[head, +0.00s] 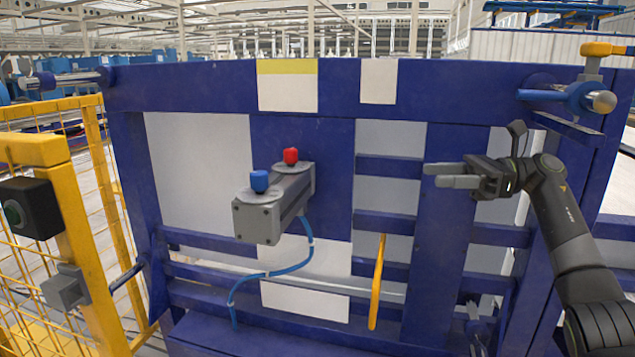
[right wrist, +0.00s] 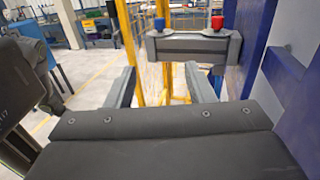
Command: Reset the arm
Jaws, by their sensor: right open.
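My right arm comes in from the right in the head view. My right gripper (head: 431,175) is open and empty, its fingers pointing left in front of the blue frame (head: 445,240). In the right wrist view the gripper (right wrist: 162,80) shows its two fingers spread apart with nothing held between them. A grey control box (head: 258,220) with a blue button (head: 259,181) and a red button (head: 291,156) stands out from the frame, left of the gripper and apart from it. My left gripper is not in view.
A yellow handle (head: 377,282) is on the frame below and left of my right gripper. A yellow fence (head: 75,230) stands at the left. A metal-ended peg (head: 590,98) juts out at the upper right, above my right arm. A blue hose (head: 275,273) hangs from the box.

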